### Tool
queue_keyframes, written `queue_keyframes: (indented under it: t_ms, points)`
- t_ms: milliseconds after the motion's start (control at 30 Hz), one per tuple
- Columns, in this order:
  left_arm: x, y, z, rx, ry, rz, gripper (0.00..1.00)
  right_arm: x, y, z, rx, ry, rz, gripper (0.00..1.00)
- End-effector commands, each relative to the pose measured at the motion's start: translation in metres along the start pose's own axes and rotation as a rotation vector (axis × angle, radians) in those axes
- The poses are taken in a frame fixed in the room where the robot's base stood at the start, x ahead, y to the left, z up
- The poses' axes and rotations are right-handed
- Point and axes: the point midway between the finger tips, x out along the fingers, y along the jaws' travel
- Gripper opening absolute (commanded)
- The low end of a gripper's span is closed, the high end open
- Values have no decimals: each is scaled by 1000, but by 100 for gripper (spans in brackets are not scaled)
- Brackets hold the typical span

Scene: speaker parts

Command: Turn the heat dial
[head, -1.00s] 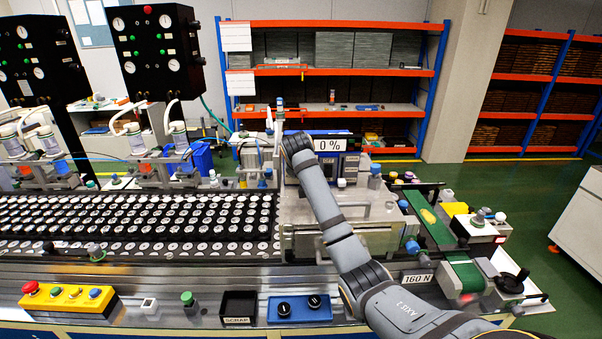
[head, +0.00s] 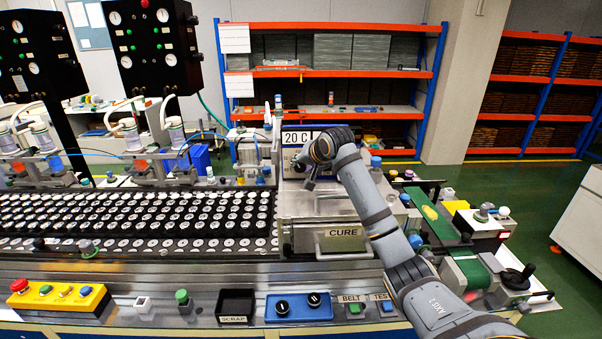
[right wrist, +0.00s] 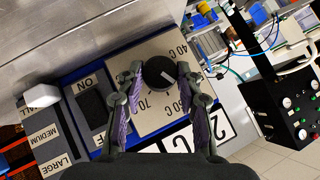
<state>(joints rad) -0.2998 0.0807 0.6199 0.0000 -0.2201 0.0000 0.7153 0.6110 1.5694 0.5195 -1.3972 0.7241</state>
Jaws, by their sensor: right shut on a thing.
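The heat dial (right wrist: 160,73) is a round black knob with a white pointer line, on a pale plate marked from 40 to 70 C in the right wrist view. The pointer lies toward the 50–60 side. My right gripper (right wrist: 161,75) has one finger on each side of the knob and is shut on it. In the head view the right gripper (head: 303,170) is at the front of the blue control panel (head: 289,151), below a display (head: 297,137) reading 20 C. The dial is hard to make out there. My left gripper is not in view.
A black switch (right wrist: 93,107) marked ON and a size selector labelled MEDIUM and LARGE are beside the dial. The metal CURE box (head: 300,207) stands below the panel. A tray of speaker parts (head: 130,215) fills the left. A green belt (head: 433,217) runs at right.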

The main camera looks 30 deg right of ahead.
Motion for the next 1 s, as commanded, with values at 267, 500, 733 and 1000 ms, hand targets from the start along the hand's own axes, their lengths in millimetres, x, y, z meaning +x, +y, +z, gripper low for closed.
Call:
queue_keyframes:
  t_ms: [267, 500, 733, 1000]
  points:
    - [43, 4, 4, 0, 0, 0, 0, 5, 8, 4, 180, 5, -180, 4]
    - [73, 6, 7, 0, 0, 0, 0, 5, 9, 4, 311, 4, -311, 4]
    - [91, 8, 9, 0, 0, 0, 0, 4, 9, 3, 395, 4, -397, 4]
    - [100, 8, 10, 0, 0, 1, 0, 2, 8, 1, 440, 4, -441, 4]
